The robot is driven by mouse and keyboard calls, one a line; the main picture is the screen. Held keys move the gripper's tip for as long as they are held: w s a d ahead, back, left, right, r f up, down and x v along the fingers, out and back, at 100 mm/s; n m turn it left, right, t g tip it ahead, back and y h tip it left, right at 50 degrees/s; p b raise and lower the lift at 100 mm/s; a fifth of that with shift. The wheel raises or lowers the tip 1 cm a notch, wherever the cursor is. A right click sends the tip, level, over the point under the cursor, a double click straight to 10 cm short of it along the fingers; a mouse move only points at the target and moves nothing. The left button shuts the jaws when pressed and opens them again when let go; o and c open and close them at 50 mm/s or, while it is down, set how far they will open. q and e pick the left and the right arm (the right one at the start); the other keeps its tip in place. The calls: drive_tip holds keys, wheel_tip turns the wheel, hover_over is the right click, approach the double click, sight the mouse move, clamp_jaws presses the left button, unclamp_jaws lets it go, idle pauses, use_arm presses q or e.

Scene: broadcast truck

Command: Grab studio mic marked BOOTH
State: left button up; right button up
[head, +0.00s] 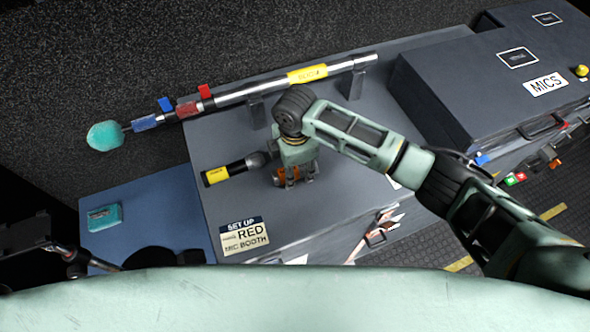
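A black handheld microphone (232,168) with a yellow label lies on the grey case top, its rounded head pointing right; the label's text is too small to read. My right gripper (292,178) points down just right of the microphone's head. Its orange-padded fingers look apart, with nothing seen between them. A long silver boom pole (240,97) lies on stands behind, with a yellow label (307,74) that I cannot read clearly and a teal foam tip (104,136). My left gripper cannot be made out.
A sign (245,237) reading "SET UP", "RED" and "MIC BOOTH" lies at the case's front left. A closed-looking case labelled MICS (440,85) stands at the right. A teal item (104,216) lies on a blue surface at the left. Cables hang on the case front.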

clamp_jaws()
drive_tip(key=shift+r, duration=0.1)
